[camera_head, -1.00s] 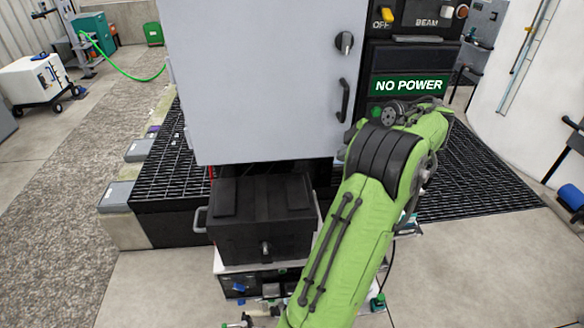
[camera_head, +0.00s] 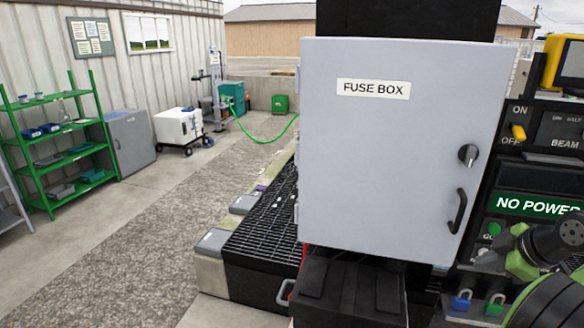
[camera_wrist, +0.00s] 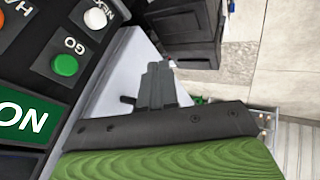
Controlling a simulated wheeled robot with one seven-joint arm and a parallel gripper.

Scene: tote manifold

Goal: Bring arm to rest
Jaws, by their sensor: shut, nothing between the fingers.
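My green arm (camera_head: 556,300) shows at the lower right of the head view, in front of the control panel. The end of the arm is out of that view. In the wrist view my gripper (camera_wrist: 158,72) points away from the camera with its dark fingers together and nothing between them. A pale surface and a black case (camera_wrist: 187,30) show beyond the fingers. I cannot tell how far they are from the fingertips.
The grey fuse box (camera_head: 390,150) has its door shut. The control panel (camera_head: 530,160) reads NO POWER; its green GO button (camera_wrist: 64,65) is left of my gripper. Blue (camera_head: 462,300) and green (camera_head: 495,304) padlocks sit below. Gravel and open floor lie left.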

